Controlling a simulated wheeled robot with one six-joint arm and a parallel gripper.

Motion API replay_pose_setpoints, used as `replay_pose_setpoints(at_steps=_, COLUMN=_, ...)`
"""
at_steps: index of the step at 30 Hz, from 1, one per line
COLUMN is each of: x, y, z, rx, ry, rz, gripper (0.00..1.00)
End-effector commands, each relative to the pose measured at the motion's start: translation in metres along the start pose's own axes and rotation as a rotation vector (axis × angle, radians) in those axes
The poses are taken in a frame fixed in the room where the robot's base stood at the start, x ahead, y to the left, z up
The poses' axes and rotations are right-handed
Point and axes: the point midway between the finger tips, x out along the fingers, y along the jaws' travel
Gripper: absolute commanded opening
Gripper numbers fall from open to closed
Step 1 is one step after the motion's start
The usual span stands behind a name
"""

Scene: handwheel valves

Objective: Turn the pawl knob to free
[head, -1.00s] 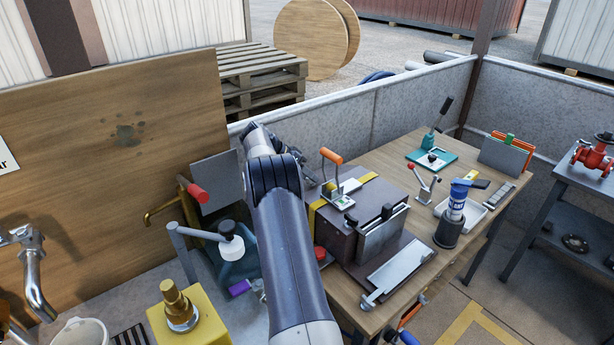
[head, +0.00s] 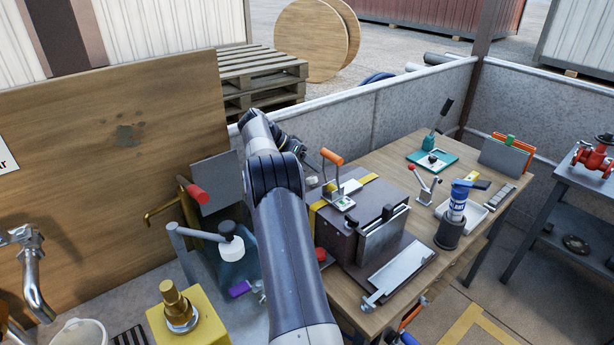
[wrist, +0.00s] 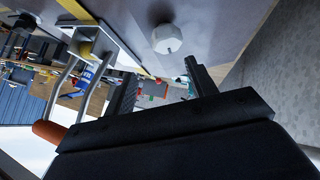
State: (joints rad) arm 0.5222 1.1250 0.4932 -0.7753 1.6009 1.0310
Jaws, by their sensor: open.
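A pale round knob (wrist: 167,38), which I take for the pawl knob, sits on a dark face of the box in the wrist view. The knob appears above the gap between the fingers, apart from both. In the head view my gripper is mostly hidden behind my arm, with dark parts showing near the box's far left side.
An orange-handled lever (head: 332,157) stands on the box; its handle (wrist: 48,132) is close to my gripper's left in the wrist view. A grey wall (head: 340,115) runs behind.

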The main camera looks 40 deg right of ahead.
Motion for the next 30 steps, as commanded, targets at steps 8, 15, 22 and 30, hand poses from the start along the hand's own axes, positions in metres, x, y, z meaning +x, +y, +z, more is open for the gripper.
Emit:
replay_pose_setpoints(at_steps=8, x=-0.035, y=0.020, z=-0.028, rx=0.002, ry=0.001, rz=-0.001, gripper=0.54)
replay_pose_setpoints(at_steps=15, x=-0.043, y=0.025, z=-0.034, rx=0.000, ry=0.000, rz=0.000, gripper=0.54)
replay_pose_setpoints(at_steps=22, x=-0.043, y=0.025, z=-0.034, rx=-0.001, ry=0.000, rz=0.000, gripper=0.54)
replay_pose_setpoints(at_steps=30, x=-0.026, y=0.016, z=-0.020, rx=-0.004, ry=-0.002, rz=0.003, gripper=0.54)
